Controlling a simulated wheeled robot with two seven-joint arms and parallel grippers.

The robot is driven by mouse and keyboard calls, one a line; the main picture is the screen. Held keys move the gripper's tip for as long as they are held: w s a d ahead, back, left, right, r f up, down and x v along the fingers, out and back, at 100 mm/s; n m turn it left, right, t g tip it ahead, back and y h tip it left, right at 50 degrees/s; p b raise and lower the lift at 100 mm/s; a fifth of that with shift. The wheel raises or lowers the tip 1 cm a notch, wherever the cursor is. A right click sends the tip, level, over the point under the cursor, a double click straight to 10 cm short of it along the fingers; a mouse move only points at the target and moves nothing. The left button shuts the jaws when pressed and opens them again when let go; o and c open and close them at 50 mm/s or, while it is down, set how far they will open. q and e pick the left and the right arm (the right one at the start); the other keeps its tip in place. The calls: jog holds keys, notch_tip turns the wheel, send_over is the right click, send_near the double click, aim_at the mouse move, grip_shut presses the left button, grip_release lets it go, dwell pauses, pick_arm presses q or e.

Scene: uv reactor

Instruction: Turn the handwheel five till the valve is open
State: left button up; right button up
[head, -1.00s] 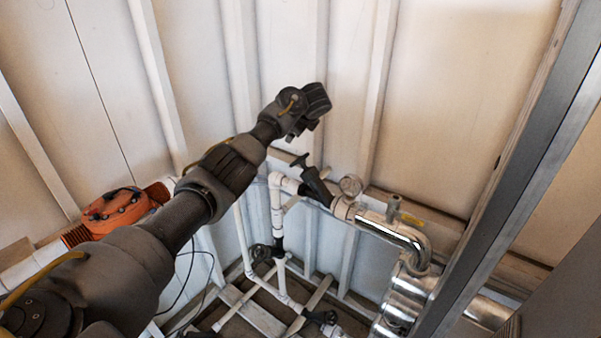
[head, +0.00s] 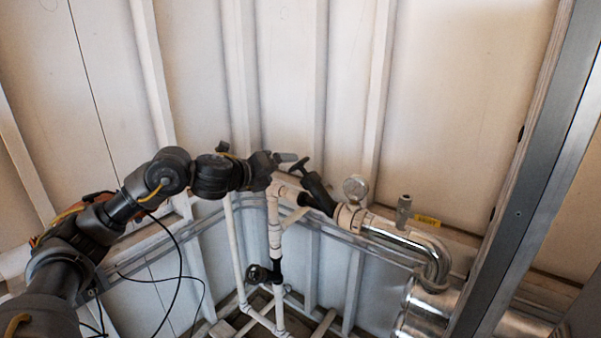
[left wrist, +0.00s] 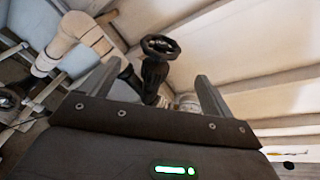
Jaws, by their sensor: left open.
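A black handwheel (head: 301,164) sits on a dark angled valve body (head: 318,193) on the white pipework. In the left wrist view the round handwheel (left wrist: 159,46) shows beyond my fingers, between their lines. My left gripper (head: 288,158) is just left of the handwheel in the head view, at about its height. Its two fingers are apart and empty in the left wrist view (left wrist: 155,88), and it looks apart from the wheel. I cannot read a number on the wheel. My right gripper is not in view.
A round gauge (head: 356,188) and a bent metal pipe (head: 438,262) lie right of the valve. Another dark valve (head: 258,274) sits lower on the white pipes. A grey metal post (head: 530,175) crosses the right side. The wall above is clear.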

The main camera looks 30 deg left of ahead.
aim_at(301, 166)
pick_arm(q)
jog(key=p+x, duration=0.1)
jog(key=x, duration=1)
jog(key=shift+a+p, duration=0.1)
jog(key=shift+p, duration=0.3)
